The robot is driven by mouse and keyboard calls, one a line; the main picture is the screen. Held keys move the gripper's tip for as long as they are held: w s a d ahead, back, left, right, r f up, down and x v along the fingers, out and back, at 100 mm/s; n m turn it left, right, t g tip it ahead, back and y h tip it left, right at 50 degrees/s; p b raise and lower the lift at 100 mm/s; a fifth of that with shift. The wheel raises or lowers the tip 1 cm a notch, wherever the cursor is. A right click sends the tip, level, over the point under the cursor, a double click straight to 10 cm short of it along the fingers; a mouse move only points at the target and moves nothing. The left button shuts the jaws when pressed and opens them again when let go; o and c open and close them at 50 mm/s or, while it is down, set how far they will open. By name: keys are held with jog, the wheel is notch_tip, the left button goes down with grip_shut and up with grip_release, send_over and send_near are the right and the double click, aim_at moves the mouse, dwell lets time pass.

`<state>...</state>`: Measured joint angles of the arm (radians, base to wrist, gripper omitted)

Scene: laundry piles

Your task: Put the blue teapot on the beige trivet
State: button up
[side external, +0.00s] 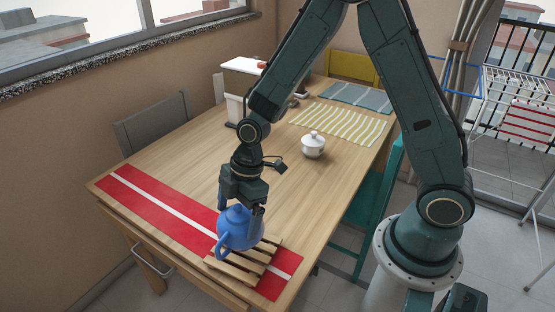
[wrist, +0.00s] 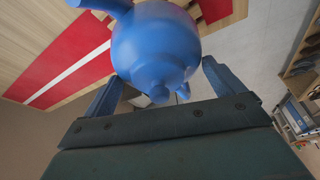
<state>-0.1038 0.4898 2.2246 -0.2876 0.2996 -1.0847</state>
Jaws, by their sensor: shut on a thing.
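The blue teapot (side external: 238,229) is upright at the front of the table, over the beige slatted trivet (side external: 245,262). I cannot tell whether its base touches the slats. My gripper (side external: 241,204) comes from above and is shut on the teapot near its top. In the wrist view the teapot (wrist: 155,45) fills the space between the two fingers of my gripper (wrist: 160,88). The trivet is partly hidden behind the teapot and lies on the red runner.
The red runner with a white stripe (side external: 155,202) lies along the table's near left edge. A white lidded pot (side external: 313,146) stands mid-table. A yellow striped mat (side external: 340,124) and a grey-blue mat (side external: 358,97) lie farther back. The wooden table (side external: 190,150) is bare at centre left.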

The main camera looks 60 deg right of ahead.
jog(key=shift+f, duration=1.8)
jog(key=shift+f, duration=0.15)
jog(key=o, duration=1.4)
jog(key=v, duration=1.1)
jog(key=shift+d+r, duration=0.2)
jog(key=shift+r, duration=0.45)
jog(key=shift+r, duration=0.1)
